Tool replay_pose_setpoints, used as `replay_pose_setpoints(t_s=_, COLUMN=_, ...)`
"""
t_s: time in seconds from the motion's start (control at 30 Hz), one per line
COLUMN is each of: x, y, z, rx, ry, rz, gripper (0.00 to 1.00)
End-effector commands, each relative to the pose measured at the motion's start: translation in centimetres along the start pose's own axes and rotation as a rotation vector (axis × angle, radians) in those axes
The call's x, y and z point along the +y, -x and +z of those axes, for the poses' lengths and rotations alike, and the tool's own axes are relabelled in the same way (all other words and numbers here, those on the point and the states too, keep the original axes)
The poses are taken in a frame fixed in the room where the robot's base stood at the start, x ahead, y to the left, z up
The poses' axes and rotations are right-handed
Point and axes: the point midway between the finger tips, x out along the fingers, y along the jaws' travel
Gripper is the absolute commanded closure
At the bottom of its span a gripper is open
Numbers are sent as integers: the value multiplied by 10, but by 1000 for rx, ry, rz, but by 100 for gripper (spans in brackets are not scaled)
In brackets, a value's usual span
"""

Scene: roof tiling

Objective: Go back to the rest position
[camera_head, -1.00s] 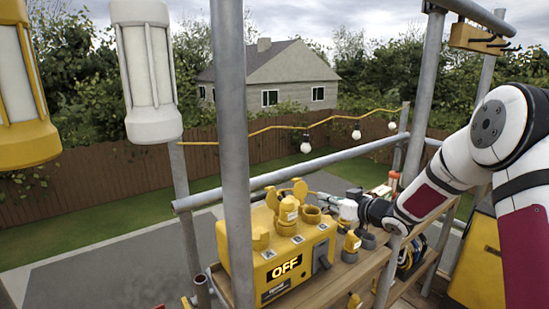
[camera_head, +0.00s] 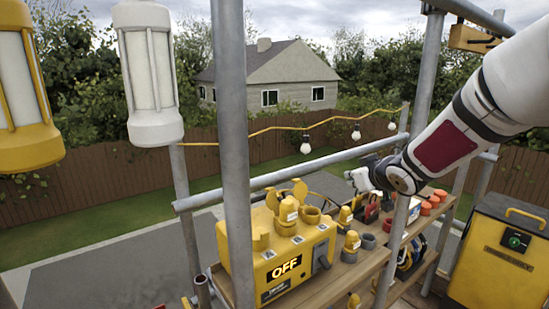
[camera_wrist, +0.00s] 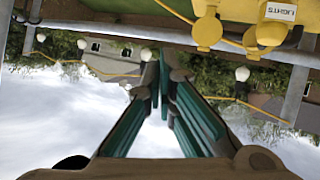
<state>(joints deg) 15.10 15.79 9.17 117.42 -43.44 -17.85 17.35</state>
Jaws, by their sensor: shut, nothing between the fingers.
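My gripper (camera_wrist: 165,78) shows in the wrist view, its two teal fingers drawn together with nothing between them. The wrist view looks upside down, with sky below and the fingers clear of any object. The fingertips cannot be made out there. The yellow power box (camera_head: 262,258) reading OFF stands on the shelf to the left, apart from my arm. A yellow socket labelled LIGHTS (camera_wrist: 278,14) shows in the wrist view.
An upright scaffold pole (camera_head: 236,150) and a cross rail (camera_head: 285,175) stand close around the box. Yellow plugs (camera_head: 351,243) and orange-topped items (camera_head: 426,208) sit on the shelves. Two hanging lamps (camera_head: 150,75) are at the left, and a yellow case (camera_head: 500,255) at the right.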

Motion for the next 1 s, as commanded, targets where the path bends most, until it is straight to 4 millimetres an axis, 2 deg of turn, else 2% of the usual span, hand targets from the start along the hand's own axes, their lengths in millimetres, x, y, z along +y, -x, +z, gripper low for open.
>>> replay_pose_setpoints(t_s=0.03, x=2, y=22, z=-5, rx=-29, ry=-1, rz=40, gripper=100)
replay_pose_setpoints(t_s=0.17, x=7, y=75, z=-1, rx=-122, ry=-27, rz=128, gripper=100)
replay_pose_setpoints(t_s=0.37, x=-2, y=160, z=20, rx=-267, ry=-102, rz=211, gripper=100)
replay_pose_setpoints(t_s=0.57, x=-32, y=244, z=58, rx=-407, ry=-202, rz=217, gripper=100)
replay_pose_setpoints(t_s=0.7, x=-64, y=297, z=91, rx=-499, ry=-274, rz=173, gripper=100)
replay_pose_setpoints(t_s=0.83, x=-94, y=334, z=118, rx=-568, ry=-324, rz=111, gripper=100)
replay_pose_setpoints(t_s=1.0, x=-119, y=361, z=139, rx=-621, ry=-358, rz=49, gripper=100)
